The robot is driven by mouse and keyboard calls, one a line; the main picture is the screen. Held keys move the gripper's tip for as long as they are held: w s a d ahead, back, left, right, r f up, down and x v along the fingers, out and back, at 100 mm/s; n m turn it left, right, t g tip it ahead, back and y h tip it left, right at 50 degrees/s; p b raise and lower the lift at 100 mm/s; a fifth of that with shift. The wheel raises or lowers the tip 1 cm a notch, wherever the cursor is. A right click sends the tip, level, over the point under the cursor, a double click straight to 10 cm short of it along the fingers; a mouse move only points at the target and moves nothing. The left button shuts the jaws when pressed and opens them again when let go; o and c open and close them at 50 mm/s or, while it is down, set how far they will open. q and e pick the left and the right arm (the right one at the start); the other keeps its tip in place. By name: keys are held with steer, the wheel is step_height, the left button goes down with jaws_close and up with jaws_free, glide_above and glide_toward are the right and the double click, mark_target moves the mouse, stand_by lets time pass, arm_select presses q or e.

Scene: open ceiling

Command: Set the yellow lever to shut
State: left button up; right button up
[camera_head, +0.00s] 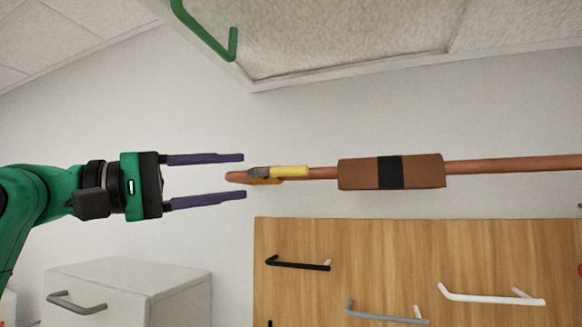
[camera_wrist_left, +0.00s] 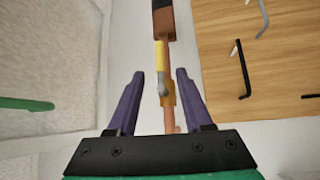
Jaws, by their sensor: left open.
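The yellow lever (camera_head: 290,171) sits on a copper pipe (camera_head: 490,165) with a brass valve body and a grey hub. In the head view the lever lies along the pipe, pointing right. It also shows in the left wrist view (camera_wrist_left: 159,58), where it lies along the pipe, pointing up the picture. My left gripper (camera_head: 244,176) is open. Its purple fingers lie either side of the pipe's left end, just left of the lever, with nothing gripped. In the left wrist view the valve and pipe end show between the fingers (camera_wrist_left: 160,74). My right gripper does not show.
A brown block with a black band (camera_head: 390,171) surrounds the pipe right of the lever. A wooden panel (camera_head: 400,240) with several handles is below. A white cabinet (camera_head: 180,300) stands lower left. A panel with a green handle (camera_head: 232,45) is above.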

mark_target(288, 168)
arm_select(q)
steer(key=p+x, duration=0.2)
steer(key=x, duration=0.3)
steer(key=p+x, duration=0.2)
steer(key=x, duration=0.3)
steer(key=shift+s+r, duration=0.15)
steer(key=shift+r, duration=0.05)
steer(key=shift+d+f, duration=0.1)
steer(key=shift+d, duration=0.15)
steer(key=shift+w+f, duration=0.15)
steer(key=shift+w, duration=0.2)
steer(key=shift+a, duration=0.1)
steer(key=c, duration=0.7)
jaws_close()
